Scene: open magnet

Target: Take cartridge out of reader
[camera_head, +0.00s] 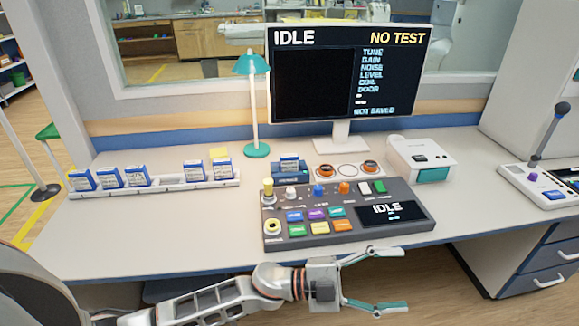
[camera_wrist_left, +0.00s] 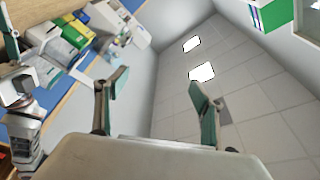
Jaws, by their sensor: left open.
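A blue and white cartridge (camera_head: 289,161) stands upright in a small dark blue reader (camera_head: 290,177) behind the control panel, under the monitor. How deep it sits cannot be told. My left gripper (camera_head: 392,280) is in front of the desk's near edge, below and right of the panel. Its two teal-padded fingers are spread wide with nothing between them. In the left wrist view, the open fingers (camera_wrist_left: 160,92) face a pale wall, floor or ceiling area, and no cartridge is clear there. My right gripper is not seen in the head view.
The control panel (camera_head: 345,215), with coloured buttons and knobs, lies between the left gripper and reader. A white rack (camera_head: 160,187) holds several similar cartridges at left. A teal lamp (camera_head: 254,110) and monitor (camera_head: 345,75) stand behind. A white box device (camera_head: 421,157) is at right.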

